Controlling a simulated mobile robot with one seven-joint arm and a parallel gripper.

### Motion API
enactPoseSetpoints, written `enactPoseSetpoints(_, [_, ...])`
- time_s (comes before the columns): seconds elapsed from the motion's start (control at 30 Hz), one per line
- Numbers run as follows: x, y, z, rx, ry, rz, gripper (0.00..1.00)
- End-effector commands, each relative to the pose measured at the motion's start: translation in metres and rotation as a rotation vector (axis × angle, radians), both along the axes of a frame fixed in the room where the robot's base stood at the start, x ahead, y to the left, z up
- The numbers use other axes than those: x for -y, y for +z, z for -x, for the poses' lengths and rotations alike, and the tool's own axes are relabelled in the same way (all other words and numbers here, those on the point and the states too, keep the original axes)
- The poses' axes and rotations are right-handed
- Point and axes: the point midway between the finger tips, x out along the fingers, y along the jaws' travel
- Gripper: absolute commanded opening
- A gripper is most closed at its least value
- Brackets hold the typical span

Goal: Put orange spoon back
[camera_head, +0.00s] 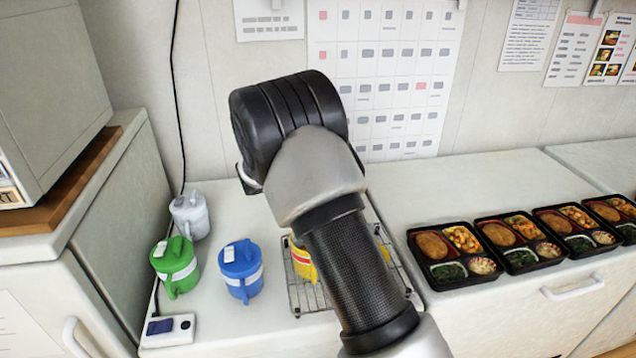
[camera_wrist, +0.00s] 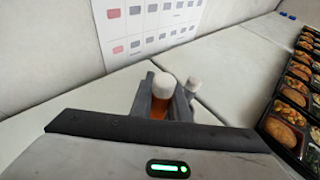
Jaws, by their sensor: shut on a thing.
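In the wrist view my gripper (camera_wrist: 165,98) is shut on an orange piece with a rounded white top (camera_wrist: 161,104). I take it to be the orange spoon, but its full shape is hidden between the fingers. In the head view my arm hides the gripper and the held thing. A yellow container (camera_head: 301,262) stands on a wire rack (camera_head: 309,293), partly covered by my arm.
Green (camera_head: 175,266), blue (camera_head: 240,270) and grey (camera_head: 189,217) lidded containers stand left of the rack. Several filled bento trays (camera_head: 452,283) line the right counter. A small switch box (camera_head: 167,330) sits at the front left. A wall with a calendar (camera_head: 385,75) closes the back.

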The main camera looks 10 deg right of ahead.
Motion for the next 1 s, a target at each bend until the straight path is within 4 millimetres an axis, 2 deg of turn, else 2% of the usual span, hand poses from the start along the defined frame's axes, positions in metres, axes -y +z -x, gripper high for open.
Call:
enactPoseSetpoints(0.33, [0.001, -0.039, 0.000, 0.000, -0.001, 0.002, 0.00])
enactPoseSetpoints(0.7, [0.000, -0.044, 0.000, 0.001, 0.000, 0.000, 0.00])
enactPoseSetpoints(0.73, [0.000, -0.044, 0.000, 0.001, 0.000, 0.000, 0.17])
enactPoseSetpoints(0.83, [0.000, -0.043, 0.000, 0.001, 0.000, 0.000, 0.34])
enactPoseSetpoints(1.0, [0.000, -0.042, 0.000, 0.001, 0.000, 0.000, 0.34])
